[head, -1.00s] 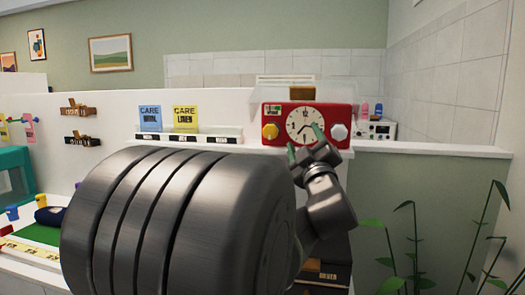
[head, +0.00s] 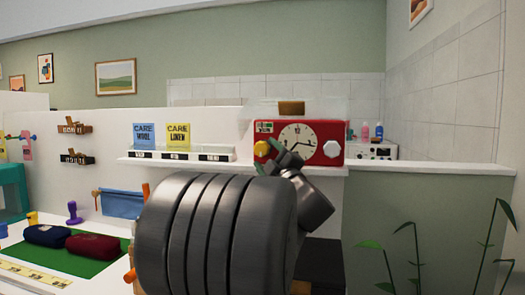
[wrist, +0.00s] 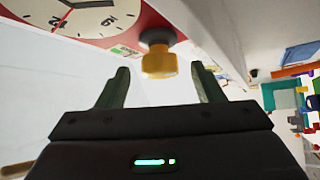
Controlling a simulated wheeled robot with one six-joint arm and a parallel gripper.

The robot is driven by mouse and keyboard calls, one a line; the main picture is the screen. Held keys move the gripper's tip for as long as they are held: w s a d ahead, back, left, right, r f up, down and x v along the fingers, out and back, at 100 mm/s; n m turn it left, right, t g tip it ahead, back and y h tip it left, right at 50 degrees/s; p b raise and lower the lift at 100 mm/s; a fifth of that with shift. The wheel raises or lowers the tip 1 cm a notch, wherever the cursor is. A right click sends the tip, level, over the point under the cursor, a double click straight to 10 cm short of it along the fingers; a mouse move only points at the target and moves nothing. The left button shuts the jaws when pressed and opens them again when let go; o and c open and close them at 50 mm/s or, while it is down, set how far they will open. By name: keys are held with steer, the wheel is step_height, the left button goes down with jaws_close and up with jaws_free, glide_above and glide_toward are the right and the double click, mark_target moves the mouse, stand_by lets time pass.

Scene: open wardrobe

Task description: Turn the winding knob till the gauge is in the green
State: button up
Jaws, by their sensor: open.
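A red clock box (head: 338,132) with a white dial stands on a white ledge. A yellow knob (head: 261,148) is on its front left and a white knob (head: 333,149) on its front right. A small gauge plate with green on it (head: 264,127) is above the yellow knob; its needle is too small to read. My gripper (head: 277,163) is open, close to the yellow knob. In the wrist view the yellow knob (wrist: 159,62) appears between and slightly beyond the two open fingertips (wrist: 161,80); I see no contact.
CARE cards (head: 178,135) stand on the shelf left of the clock. Bottles (head: 378,131) and a white appliance (head: 376,151) are behind it on the right. A plant (head: 420,235) is at lower right.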

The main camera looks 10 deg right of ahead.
mark_target(264, 154)
steer(key=shift+x, duration=1.75)
steer(key=c, duration=1)
steer(key=shift+f+b, duration=0.15)
steer(key=shift+b, duration=0.35)
